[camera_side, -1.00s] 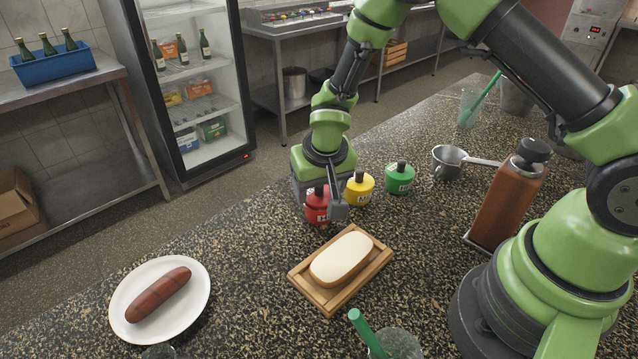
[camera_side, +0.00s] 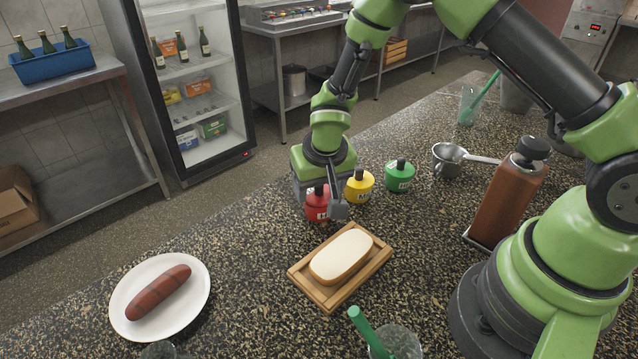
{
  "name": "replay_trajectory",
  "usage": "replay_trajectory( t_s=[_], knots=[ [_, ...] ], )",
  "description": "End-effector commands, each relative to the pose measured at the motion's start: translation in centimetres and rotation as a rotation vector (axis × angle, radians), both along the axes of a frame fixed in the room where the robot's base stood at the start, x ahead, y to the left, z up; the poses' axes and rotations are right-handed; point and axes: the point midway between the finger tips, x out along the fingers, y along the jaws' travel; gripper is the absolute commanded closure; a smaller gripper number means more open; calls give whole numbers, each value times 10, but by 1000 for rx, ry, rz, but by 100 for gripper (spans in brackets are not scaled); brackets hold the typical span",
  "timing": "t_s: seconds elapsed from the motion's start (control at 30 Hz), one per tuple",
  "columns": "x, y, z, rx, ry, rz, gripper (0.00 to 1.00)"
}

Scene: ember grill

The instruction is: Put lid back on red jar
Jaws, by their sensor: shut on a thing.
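The red jar (camera_side: 315,212) stands on the speckled counter, left of the yellow jar. Its lid, with a black knob (camera_side: 318,190), appears in place on top; I cannot tell whether it is fully seated. My gripper (camera_side: 328,207) is down at the jar from behind, shut on the lid. One grey finger shows at the jar's right side; the other finger is mostly hidden.
A yellow jar (camera_side: 358,190) stands close on the right, and a green jar (camera_side: 399,180) beyond it. Bread lies on a wooden board (camera_side: 377,263) in front. A plate (camera_side: 200,305) with a sausage is at front left. A brown bottle (camera_side: 505,205) stands right.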

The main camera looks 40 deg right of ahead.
Motion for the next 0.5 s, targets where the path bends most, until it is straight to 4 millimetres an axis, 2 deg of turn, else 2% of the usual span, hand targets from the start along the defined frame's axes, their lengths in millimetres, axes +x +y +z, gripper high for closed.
replay_trajectory(
  t_s=[0.27,0.3,0.4,0.43,0.5],
  knots=[
    [0,0,0,0,0,0,58],
    [0,0,0,0,0,0,34],
    [0,0,0,0,0,0,10],
    [0,0,0,0,0,0,6],
    [0,0,0,0,0,0,6]
  ],
)
